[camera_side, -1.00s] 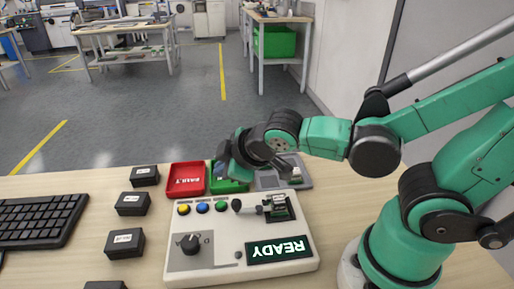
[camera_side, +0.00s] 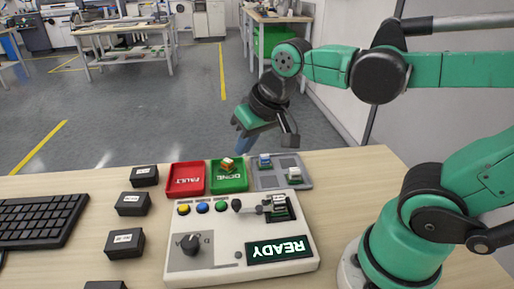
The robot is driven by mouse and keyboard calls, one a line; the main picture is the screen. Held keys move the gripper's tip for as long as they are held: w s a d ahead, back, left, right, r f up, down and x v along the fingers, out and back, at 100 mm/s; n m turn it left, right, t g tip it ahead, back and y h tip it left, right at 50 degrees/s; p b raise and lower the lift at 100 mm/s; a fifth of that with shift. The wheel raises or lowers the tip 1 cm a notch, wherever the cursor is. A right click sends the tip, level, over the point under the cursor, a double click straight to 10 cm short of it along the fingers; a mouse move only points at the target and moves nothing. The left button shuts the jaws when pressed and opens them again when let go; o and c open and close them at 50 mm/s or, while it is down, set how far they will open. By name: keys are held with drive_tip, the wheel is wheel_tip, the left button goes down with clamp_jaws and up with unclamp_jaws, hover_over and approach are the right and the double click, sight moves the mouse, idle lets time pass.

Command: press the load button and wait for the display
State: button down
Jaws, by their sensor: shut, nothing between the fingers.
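The white control box (camera_side: 225,270) stands on the table. Its display (camera_side: 280,250) is lit and reads READY, upside down in this view. A yellow button (camera_side: 183,209), a blue button (camera_side: 202,207) and a green button (camera_side: 222,205) sit in a row on its far left; I cannot read which one is the load button. A small part sits in the dark socket (camera_side: 281,207), beside a black lever (camera_side: 244,206). My gripper (camera_side: 241,147) is shut and empty, raised beyond the box, over the far side of the table, touching nothing.
A red FAULT tray (camera_side: 173,189) and a green DONE tray (camera_side: 240,188) holding a small orange-brown part (camera_side: 228,164) stand behind the box. Several black boxes (camera_side: 132,204) and a keyboard (camera_side: 40,222) lie left.

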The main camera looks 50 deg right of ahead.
sight(221, 203)
drive_tip(key=w+a+r+m+g, duration=0.3)
drive_tip(key=a+m+g, duration=0.1)
drive_tip(key=m+g, duration=0.1)
drive_tip(key=shift+w+r+m, duration=0.2)
drive_tip(key=shift+r+m, duration=0.1)
drive_tip(key=shift+m, duration=0.5)
drive_tip(key=shift+f, duration=0.15)
wheel_tip(221, 203, down, 14)
drive_tip(key=shift+r, duration=0.1)
